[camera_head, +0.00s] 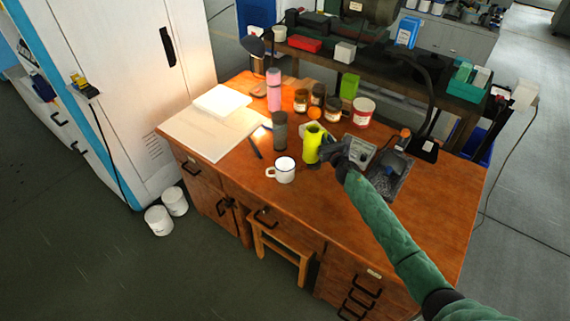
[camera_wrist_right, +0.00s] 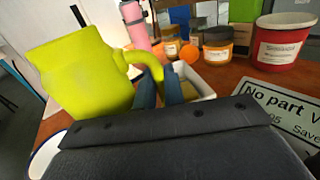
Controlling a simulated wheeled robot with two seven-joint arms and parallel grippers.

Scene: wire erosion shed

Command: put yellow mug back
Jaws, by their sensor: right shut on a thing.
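The yellow mug (camera_head: 312,146) is over the wooden desk, between a dark grey cup and the grey device. My right gripper (camera_head: 333,149) reaches it from the right. In the right wrist view the gripper fingers (camera_wrist_right: 160,92) are shut on the handle of the yellow mug (camera_wrist_right: 80,78), whose body stands to the left of the fingers. I cannot tell whether the mug's base touches the desk. My left gripper is in neither view.
A white mug (camera_head: 284,172) stands close in front. The dark grey cup (camera_head: 280,132), a pink bottle (camera_head: 274,90), several jars and a red-and-white tub (camera_head: 363,112) stand behind or left. A shallow white tray (camera_wrist_right: 204,88) lies behind the fingers. The desk's front right (camera_head: 440,215) is clear.

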